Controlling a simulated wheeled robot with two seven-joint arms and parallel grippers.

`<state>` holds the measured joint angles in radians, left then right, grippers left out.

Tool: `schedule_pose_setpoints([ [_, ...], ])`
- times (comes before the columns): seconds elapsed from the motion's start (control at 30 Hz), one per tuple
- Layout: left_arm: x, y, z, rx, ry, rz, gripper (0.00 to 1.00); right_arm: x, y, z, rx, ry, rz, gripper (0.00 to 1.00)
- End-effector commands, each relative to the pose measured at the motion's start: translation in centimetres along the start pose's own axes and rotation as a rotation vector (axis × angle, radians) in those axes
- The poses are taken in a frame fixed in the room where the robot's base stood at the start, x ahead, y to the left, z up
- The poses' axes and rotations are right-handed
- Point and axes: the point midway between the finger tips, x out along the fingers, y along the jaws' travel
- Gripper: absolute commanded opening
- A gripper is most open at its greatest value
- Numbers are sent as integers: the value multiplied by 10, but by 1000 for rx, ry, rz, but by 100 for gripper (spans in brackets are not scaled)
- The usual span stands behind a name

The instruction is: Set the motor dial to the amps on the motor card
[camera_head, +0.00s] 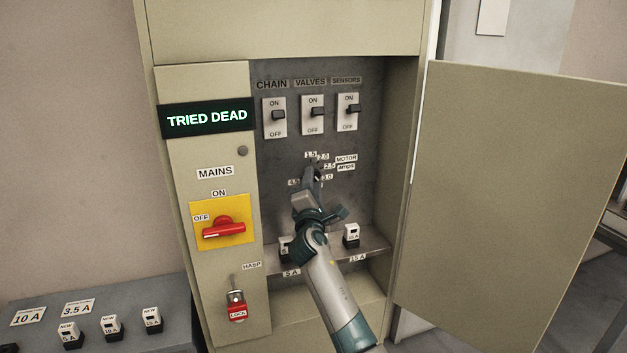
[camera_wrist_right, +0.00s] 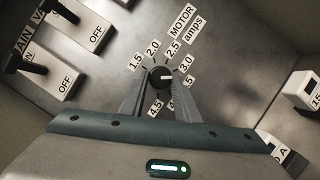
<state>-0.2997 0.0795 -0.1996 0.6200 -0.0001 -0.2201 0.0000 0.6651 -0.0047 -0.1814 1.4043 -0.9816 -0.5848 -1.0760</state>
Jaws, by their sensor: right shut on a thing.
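The motor dial (camera_wrist_right: 160,77) is a small black round knob with a white mark on the panel, ringed by amp labels. In the wrist view the mark points right, toward the 3.0 and 3.5 labels; I cannot tell exactly which. My right gripper (camera_head: 313,176) is shut on the dial, a fingertip on each side; in the head view it hides most of it. A card reading 3.5 A (camera_head: 77,308) lies on the bench at lower left, beside a card reading 10 A (camera_head: 28,317); their small headings are unreadable. My left gripper is not in view.
Above are the CHAIN (camera_head: 274,117), VALVES (camera_head: 312,115) and SENSORS (camera_head: 348,111) switches. The red MAINS handle (camera_head: 223,229) is at OFF; a red padlock (camera_head: 237,307) hangs at the hasp. The cabinet door (camera_head: 510,200) stands open at right. Fuses (camera_head: 351,235) sit on the ledge below.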

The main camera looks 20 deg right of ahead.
Motion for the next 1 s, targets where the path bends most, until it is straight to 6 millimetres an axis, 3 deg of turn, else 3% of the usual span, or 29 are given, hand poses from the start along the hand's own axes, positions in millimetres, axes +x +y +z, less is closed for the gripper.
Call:
schedule_pose_setpoints([
  [0.4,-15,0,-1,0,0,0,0,0,4,1,233,0,-98,7],
  [0.97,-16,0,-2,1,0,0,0,0,3,1,268,-1,-113,7],
  [1.0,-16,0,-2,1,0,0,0,0,3,1,268,-1,-113,36],
])
